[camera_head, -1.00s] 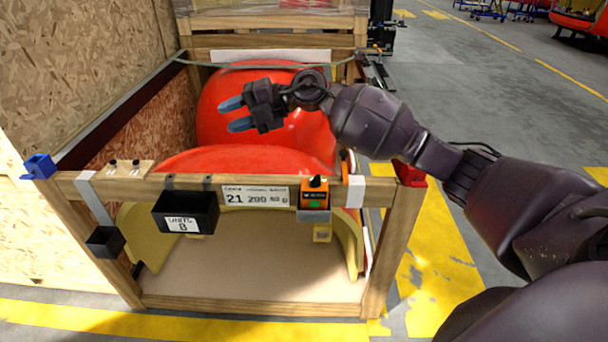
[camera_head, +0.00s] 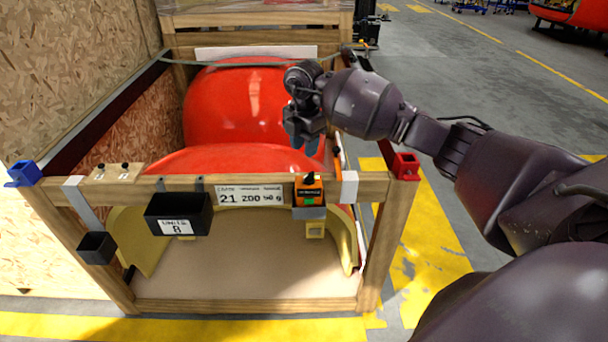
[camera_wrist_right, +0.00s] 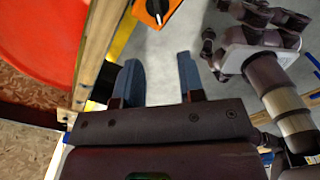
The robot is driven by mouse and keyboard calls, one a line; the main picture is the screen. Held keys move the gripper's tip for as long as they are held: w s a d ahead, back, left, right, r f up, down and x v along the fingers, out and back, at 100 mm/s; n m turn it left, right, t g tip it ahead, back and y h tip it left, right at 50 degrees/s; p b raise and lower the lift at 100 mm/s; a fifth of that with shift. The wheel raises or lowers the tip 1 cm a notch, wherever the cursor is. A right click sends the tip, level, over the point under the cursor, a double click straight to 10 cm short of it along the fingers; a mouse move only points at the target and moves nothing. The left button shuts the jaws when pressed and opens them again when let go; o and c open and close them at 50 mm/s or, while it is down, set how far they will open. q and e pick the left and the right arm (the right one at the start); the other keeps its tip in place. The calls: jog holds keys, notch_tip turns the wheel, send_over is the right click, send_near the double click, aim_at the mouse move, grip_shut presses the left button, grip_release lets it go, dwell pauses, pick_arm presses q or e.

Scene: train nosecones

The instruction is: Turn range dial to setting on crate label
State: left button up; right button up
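The range dial is a black knob (camera_head: 309,179) on an orange box (camera_head: 308,193) with a green patch, on the crate's front top rail. In the right wrist view the orange box (camera_wrist_right: 145,12) is at the top, and its knob (camera_wrist_right: 158,8) has a white pointer line. The white crate label (camera_head: 250,195) is left of the box; it seems to read 21, 200 and smaller, unclear figures. My right gripper (camera_head: 303,140) is above the dial, blue fingers pointing down. In the right wrist view my right gripper (camera_wrist_right: 158,78) is open and empty, apart from the knob. My left gripper is not in view.
The wooden crate (camera_head: 250,304) holds red nosecones (camera_head: 235,105). A black bin (camera_head: 165,207) hangs left of the label, with a smaller black box (camera_head: 97,247) further left. Blue (camera_head: 24,173) and red (camera_head: 405,166) corner blocks sit at the rail ends. The floor right is open.

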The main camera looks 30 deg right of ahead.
aim_at(304, 177)
notch_tip(304, 177, down, 10)
jog(key=shift+r, duration=0.15)
dwell(0.3)
grip_shut()
